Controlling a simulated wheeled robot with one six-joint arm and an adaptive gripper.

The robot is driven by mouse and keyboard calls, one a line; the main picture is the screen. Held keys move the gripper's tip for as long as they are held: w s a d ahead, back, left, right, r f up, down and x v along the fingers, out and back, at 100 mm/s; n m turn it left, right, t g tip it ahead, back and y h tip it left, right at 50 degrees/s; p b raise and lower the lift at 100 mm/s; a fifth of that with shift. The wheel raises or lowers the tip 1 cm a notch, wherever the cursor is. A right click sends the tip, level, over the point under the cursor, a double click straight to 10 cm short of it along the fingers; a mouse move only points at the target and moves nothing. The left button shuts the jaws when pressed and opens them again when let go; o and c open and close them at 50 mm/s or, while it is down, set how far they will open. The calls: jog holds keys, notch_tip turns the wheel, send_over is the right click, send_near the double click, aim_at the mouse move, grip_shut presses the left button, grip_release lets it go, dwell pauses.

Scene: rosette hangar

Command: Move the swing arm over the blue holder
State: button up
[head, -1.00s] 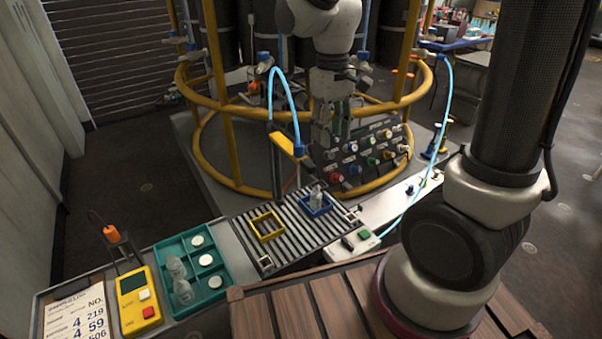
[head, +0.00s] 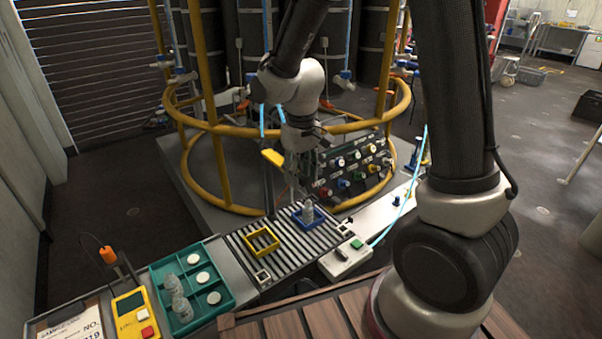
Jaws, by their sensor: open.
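The swing arm (head: 272,157) is a short yellow bar on a thin grey post behind the slatted conveyor. Its right end and the blue hose there are partly hidden behind my wrist. The blue holder (head: 297,223) sits on the right part of the conveyor with a clear bottle (head: 308,211) standing in it. The swing arm's visible part is behind and to the left of the blue holder. My gripper (head: 297,172) is open, beside the swing arm's right end, above and behind the blue holder. Its fingers blend with the background, and I cannot tell whether they touch the arm.
An empty yellow holder (head: 251,246) sits left on the conveyor. A teal tray (head: 157,283) with bottles and white discs and a yellow meter (head: 131,314) stand at left. A panel of coloured knobs (head: 350,172) and a yellow ring rail (head: 204,186) stand behind. A switch box (head: 340,261) is at right.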

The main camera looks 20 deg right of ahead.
grip_shut()
jog(key=shift+d, duration=0.1)
jog(key=w+d+n, duration=0.9)
jog(key=d, duration=0.1)
jog(key=shift+w+n, duration=0.15)
jog(key=shift+n, duration=0.15)
dwell(0.4)
dwell(0.3)
